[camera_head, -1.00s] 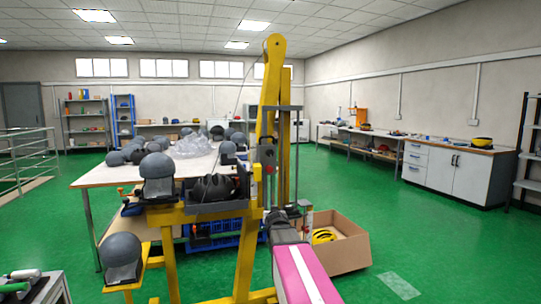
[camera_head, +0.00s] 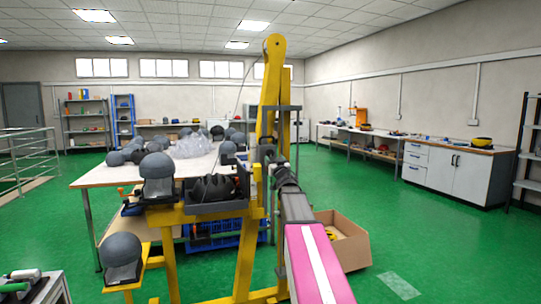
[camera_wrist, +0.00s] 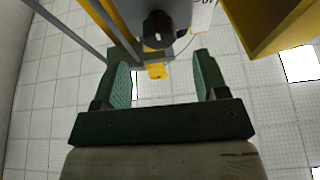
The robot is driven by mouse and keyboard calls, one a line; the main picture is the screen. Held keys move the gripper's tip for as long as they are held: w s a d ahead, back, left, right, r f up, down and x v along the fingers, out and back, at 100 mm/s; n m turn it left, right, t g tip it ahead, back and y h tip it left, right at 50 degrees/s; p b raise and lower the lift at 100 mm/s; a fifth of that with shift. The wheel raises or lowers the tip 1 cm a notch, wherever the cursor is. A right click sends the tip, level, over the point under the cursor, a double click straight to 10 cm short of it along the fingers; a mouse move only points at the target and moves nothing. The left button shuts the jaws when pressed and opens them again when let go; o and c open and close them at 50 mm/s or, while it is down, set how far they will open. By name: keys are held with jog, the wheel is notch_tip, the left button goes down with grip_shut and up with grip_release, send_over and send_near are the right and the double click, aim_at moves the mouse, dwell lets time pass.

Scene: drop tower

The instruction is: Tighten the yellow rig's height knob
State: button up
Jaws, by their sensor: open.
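The yellow rig (camera_head: 272,80) stands upright in the middle of the head view, with a tall yellow post and a grey frame. In the wrist view, a dark round knob (camera_wrist: 158,28) with a white mark sits on the rig's grey part, just past the fingertips and roughly centred between them. I cannot make it out in the head view, where my arm's end covers that spot. My gripper (camera_wrist: 161,55) is open and empty, its two green fingers spread wide. In the head view it is small and dark, close against the rig's post (camera_head: 266,153).
A white table (camera_head: 100,176) stands behind. An open cardboard box (camera_head: 350,250) is on the floor right of the rig. The green floor farther right is clear.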

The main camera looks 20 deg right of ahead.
aim_at(271, 154)
jog(key=x, duration=0.6)
jog(key=shift+w, duration=0.15)
jog(key=c, duration=0.9)
jog(key=shift+o, duration=0.2)
